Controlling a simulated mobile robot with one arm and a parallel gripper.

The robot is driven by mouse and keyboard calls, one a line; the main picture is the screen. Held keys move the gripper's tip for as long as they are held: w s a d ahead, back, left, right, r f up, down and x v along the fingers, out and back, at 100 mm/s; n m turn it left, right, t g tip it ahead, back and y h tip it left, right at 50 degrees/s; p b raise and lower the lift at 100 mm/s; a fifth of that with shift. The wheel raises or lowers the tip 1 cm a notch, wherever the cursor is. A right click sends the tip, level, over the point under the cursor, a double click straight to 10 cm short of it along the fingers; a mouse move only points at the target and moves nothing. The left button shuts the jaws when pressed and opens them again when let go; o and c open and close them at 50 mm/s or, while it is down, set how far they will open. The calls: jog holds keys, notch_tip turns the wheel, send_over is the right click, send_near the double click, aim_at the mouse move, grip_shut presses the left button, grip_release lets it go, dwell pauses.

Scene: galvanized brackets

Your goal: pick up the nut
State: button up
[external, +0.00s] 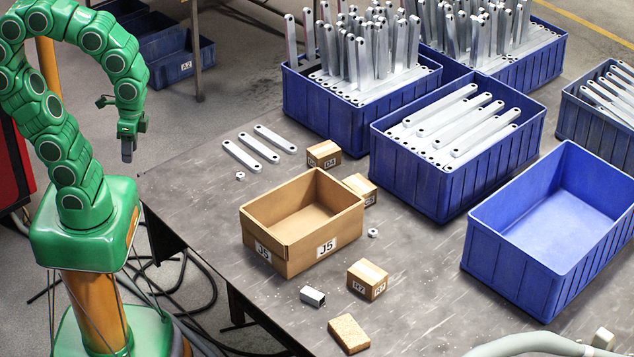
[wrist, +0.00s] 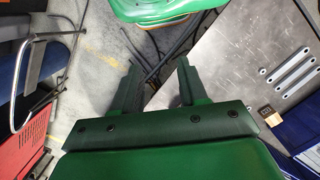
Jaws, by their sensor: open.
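A small silver nut (external: 240,176) lies on the grey table near its left edge, just below three flat metal bars. It also shows as a small pale spot in the wrist view (wrist: 263,71), well right of my fingers. A second nut (external: 373,233) lies right of the open cardboard box. My gripper (external: 127,156) hangs in the air left of the table, apart from both nuts. In the wrist view its two fingers (wrist: 158,80) are spread with nothing between them.
The open cardboard box (external: 287,257) stands mid-table, with small cartons (external: 324,154) around it. Three bars (external: 259,145) lie near the first nut. Blue crates (external: 407,168), several full of brackets, fill the back; an empty one (external: 510,255) stands right. The table's left corner is clear.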

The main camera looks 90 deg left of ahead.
jog(key=shift+o, duration=0.3)
jog(key=shift+o, duration=1.1)
jog(key=w+a+f+n+y, duration=0.1)
jog(key=w+a+f+n, duration=0.2)
jog(key=w+a+n, duration=0.6)
jog(key=n+y, duration=0.3)
jog(key=n, duration=1.2)
send_over(248, 176)
jog(key=w+d, duration=0.1)
jog(key=d, duration=0.1)
notch_tip(248, 176, down, 26)
jog(key=shift+g, duration=0.3)
jog(key=shift+w+d+x, duration=0.15)
jog(key=shift+x, duration=1.7)
jog(key=shift+w+d+x, duration=0.1)
jog(key=shift+w+x, duration=0.05)
jog(key=shift+x, duration=1.75)
jog(key=shift+f, duration=0.1)
grip_shut()
